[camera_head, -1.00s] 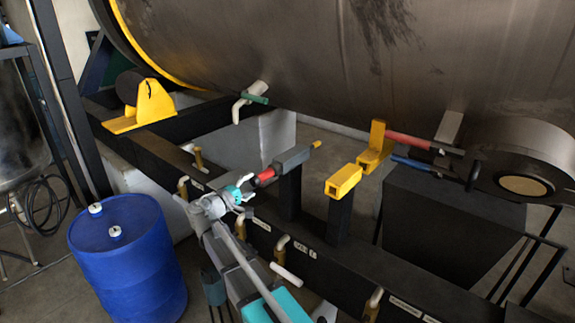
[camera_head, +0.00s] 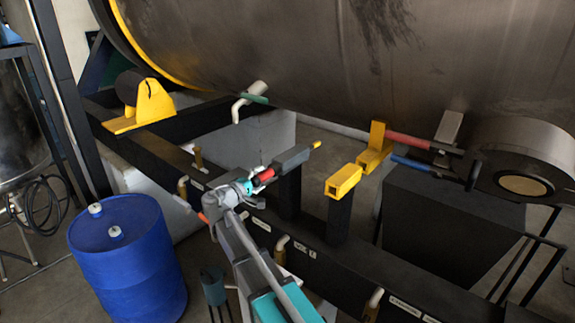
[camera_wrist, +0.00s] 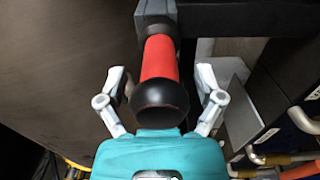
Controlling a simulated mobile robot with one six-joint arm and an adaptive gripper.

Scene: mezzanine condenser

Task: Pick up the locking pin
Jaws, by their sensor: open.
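The locking pin is not clearly identified; a red grip with a black round knob (camera_wrist: 160,64) shows in the wrist view, set into a dark block. In the head view the same red grip (camera_head: 264,175) sticks out of the left end of a grey block (camera_head: 292,159) on a black post. A yellow tip (camera_head: 317,145) shows at the block's far end. My gripper (camera_wrist: 161,88) is open, with one finger on each side of the red grip and the knob near my palm. I cannot tell whether the fingers touch it. My wrist hides part of the knob in the head view.
A yellow square bracket (camera_head: 343,182) stands on a post to the right. A black beam (camera_head: 330,244) with pale bent handles runs below. A blue drum (camera_head: 127,260) is at the left. A large metal tank (camera_head: 300,60) hangs overhead.

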